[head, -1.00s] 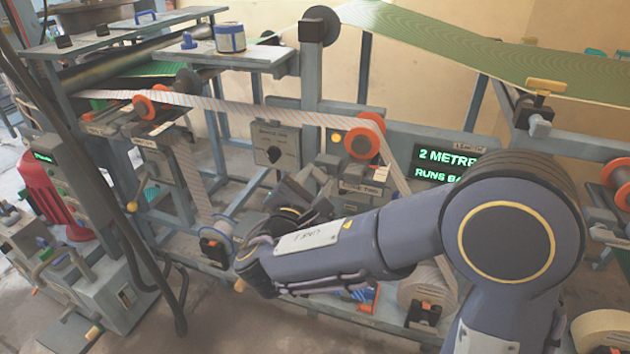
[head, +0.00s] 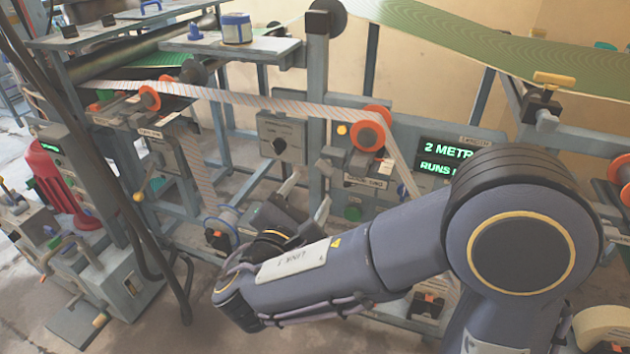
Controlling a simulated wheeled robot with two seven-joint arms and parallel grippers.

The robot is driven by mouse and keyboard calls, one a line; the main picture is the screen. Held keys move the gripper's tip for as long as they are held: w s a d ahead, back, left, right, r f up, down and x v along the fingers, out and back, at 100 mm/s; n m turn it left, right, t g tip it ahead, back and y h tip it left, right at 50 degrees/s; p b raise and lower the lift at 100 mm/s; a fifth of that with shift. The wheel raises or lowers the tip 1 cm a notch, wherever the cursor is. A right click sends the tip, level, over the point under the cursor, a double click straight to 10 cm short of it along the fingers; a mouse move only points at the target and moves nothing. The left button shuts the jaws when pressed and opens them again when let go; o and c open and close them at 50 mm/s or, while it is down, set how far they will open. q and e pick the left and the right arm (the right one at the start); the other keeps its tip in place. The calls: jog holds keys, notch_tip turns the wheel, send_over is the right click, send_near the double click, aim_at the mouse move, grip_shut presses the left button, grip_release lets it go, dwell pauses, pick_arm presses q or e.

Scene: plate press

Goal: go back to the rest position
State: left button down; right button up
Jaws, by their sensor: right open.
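My right arm comes in from the right and reaches across the front of the press machine. Its right gripper (head: 306,196) is beyond the forearm, left of centre, with its fingers apart and nothing seen between them. It is in front of the machine's lower frame, below the grey box with a dark knob (head: 281,139). My forearm hides part of the lower frame. My left gripper is not in view.
A striped web runs over orange-edged rollers (head: 371,128) behind the gripper. A green-lit display (head: 440,158) sits behind my arm. A blue-rimmed reel (head: 221,223) is left of the gripper. A red cylinder (head: 52,180) stands at left. Bare floor (head: 215,335) shows at the bottom.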

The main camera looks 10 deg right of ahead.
jog(key=shift+s+a, duration=0.3)
jog(key=shift+s, duration=0.2)
